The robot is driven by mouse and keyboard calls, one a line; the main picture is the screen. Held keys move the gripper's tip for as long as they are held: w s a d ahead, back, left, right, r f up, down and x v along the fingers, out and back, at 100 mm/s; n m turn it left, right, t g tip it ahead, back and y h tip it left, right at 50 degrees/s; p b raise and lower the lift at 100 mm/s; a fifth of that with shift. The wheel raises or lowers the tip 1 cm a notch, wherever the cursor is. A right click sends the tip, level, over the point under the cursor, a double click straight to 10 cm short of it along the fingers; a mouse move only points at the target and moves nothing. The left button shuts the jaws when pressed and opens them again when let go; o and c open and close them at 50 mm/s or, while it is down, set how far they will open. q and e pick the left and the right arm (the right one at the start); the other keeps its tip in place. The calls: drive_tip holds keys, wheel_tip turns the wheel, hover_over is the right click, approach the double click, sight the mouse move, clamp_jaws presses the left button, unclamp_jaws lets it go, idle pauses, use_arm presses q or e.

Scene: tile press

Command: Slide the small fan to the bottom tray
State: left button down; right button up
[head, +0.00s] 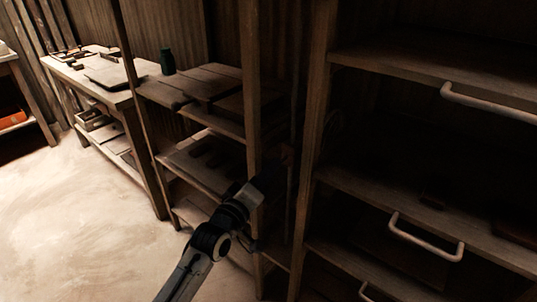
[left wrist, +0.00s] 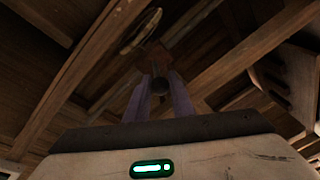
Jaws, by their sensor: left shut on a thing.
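My left gripper (head: 277,172) reaches in between the upright posts of the shelving, in deep shadow. In the left wrist view its two fingers (left wrist: 160,98) are closed on a dark, rounded part. That part joins a reddish-brown block and a thin round ring just beyond the fingertips; together they look like the small fan (left wrist: 141,31). In the head view the fan is too dark to make out clearly. The trays are wooden shelf boards, some with pale handles; a low handled one (head: 370,292) is at the bottom edge. My right gripper is not in view.
A wooden shelf post (head: 312,150) stands just right of my left gripper, and another post (head: 252,80) rises behind the wrist. A workbench (head: 125,98) is farther back. The floor at left is clear.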

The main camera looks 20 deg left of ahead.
use_arm(q)
wheel_tip(320, 180, down, 12)
drive_tip(key=b, duration=0.5)
drive_tip(key=shift+s, duration=0.1)
drive_tip(key=c, duration=1.5)
unclamp_jaws()
drive_tip(key=shift+f, duration=0.1)
drive_tip(key=shift+c, duration=0.2)
drive_tip(key=shift+r, duration=0.2)
drive_tip(key=s+a+p, duration=0.1)
drive_tip(key=s+p, duration=0.1)
drive_tip(key=s, duration=0.8)
drive_tip(key=shift+a, duration=0.3)
